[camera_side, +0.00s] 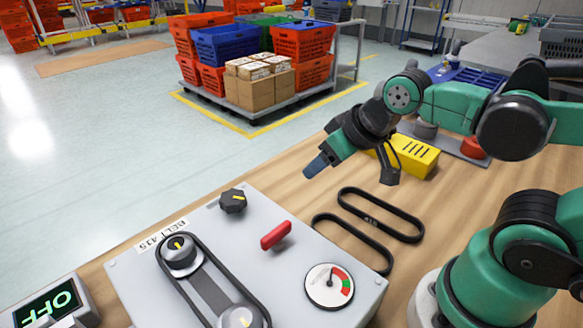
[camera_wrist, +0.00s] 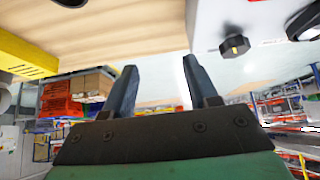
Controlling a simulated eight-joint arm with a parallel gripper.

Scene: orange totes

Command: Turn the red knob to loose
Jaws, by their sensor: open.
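The red knob (camera_side: 276,235) is a bar-shaped handle on the grey panel (camera_side: 215,262) in the side view. It lies slantwise, its right end pointing up and away. At most a sliver of red shows at the top edge of the wrist view. My gripper (camera_side: 316,165) is above and beyond the panel's far right side, apart from the knob. In the wrist view my gripper (camera_wrist: 160,82) has its two fingers spread with nothing between them. Any loose or tight marking by the knob is too small to read.
A black knob (camera_side: 233,201), a dial gauge (camera_side: 330,287) and a belt on two pulleys (camera_side: 183,254) are also on the panel. Two loose black belts (camera_side: 382,214) lie on the wooden table. A yellow block (camera_side: 410,157) is behind my gripper. An OFF display (camera_side: 48,308) stands at lower left.

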